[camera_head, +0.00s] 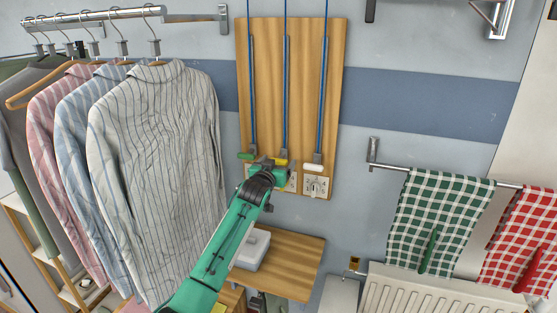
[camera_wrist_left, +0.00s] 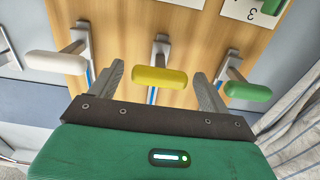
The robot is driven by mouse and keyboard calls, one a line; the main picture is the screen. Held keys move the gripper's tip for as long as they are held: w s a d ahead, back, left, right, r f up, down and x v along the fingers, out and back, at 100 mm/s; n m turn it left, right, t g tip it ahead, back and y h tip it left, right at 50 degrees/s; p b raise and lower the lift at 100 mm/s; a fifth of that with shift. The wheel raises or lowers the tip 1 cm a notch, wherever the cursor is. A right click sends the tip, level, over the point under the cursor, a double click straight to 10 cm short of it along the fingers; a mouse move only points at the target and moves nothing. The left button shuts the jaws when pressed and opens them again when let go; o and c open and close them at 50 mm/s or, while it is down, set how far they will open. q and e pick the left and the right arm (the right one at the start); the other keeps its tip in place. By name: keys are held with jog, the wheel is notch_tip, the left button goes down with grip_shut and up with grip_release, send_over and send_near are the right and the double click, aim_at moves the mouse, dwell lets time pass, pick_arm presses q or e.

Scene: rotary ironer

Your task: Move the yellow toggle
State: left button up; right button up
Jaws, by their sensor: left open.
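The yellow toggle (camera_wrist_left: 160,77) is the middle one of three on a wooden board (camera_head: 266,80); in the head view only a little of it (camera_head: 281,161) shows past my gripper. My left gripper (camera_wrist_left: 158,74) is open, its two fingers spread to either side of the yellow toggle in the wrist view. No finger visibly touches the toggle, and how deep it lies between them is hard to tell. In the head view my left gripper (camera_head: 272,166) is at the board's lower part. My right gripper is not in view.
A green toggle (camera_wrist_left: 248,91) and a white toggle (camera_wrist_left: 55,62) flank the yellow one closely. Labelled plates (camera_head: 316,185) sit below. Hanging shirts (camera_head: 155,130) are at the left, a wooden shelf (camera_head: 300,262) below, and a towel rail (camera_head: 390,166) at the right.

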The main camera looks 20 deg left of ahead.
pick_arm(q)
jog(key=shift+w, duration=0.55)
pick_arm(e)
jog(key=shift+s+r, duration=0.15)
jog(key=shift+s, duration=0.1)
